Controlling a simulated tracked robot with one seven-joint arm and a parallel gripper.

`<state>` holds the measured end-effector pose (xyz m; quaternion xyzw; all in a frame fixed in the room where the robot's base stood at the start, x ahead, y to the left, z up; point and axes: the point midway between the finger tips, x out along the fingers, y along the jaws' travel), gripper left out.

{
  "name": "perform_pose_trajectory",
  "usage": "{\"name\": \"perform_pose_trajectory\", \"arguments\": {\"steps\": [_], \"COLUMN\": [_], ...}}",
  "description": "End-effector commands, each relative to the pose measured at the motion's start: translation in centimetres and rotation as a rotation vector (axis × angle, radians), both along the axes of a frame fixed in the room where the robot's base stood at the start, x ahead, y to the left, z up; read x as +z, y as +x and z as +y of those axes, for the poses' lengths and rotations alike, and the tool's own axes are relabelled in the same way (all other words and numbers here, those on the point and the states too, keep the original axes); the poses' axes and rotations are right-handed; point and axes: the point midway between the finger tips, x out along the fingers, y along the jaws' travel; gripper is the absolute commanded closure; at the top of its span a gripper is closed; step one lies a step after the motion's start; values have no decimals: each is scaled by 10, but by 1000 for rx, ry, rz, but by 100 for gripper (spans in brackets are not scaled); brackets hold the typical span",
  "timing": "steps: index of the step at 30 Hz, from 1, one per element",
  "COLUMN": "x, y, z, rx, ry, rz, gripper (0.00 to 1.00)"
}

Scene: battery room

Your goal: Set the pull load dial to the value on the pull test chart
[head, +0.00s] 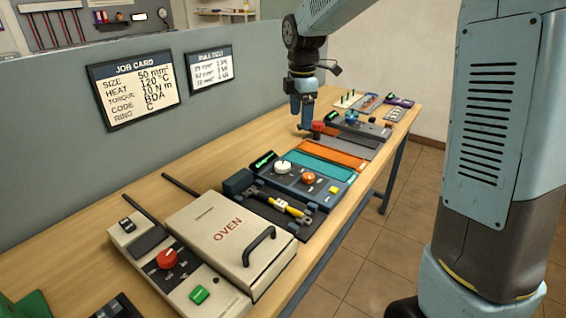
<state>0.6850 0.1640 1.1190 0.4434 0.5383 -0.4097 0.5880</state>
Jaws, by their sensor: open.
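The pull test chart (210,67) hangs on the grey partition, right of the job card (134,88). Its title and rows are too small to read surely. The job card reads size 50 mm², heat 120 °C, torque 10 N m, code BDA, ring C. My gripper (303,127) points down over the far half of the bench, open. Its fingertips are close to a red knob or block (318,127) on a dark device (356,128); I cannot tell whether they touch. Which knob is the pull load dial, and its setting, cannot be read.
Nearer on the wooden bench (205,150) are a panel with a white knob (283,167) and an orange knob (309,178), a yellow-handled wrench (284,205), an oven (225,232) and its red knob (167,259). Teal, orange and grey strips lie beyond the panel.

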Motion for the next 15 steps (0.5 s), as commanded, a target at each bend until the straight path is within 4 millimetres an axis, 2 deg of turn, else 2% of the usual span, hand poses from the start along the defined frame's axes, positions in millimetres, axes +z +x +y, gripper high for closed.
{"name": "perform_pose_trajectory", "arguments": {"steps": [3, 6, 15], "x": [-23, -37, -58], "y": [22, 34, 47], "z": [21, 34, 49], "rx": [154, 258, 376], "ry": [-8, -11, -11], "rz": [39, 62, 87], "gripper": [21, 21, 21]}}
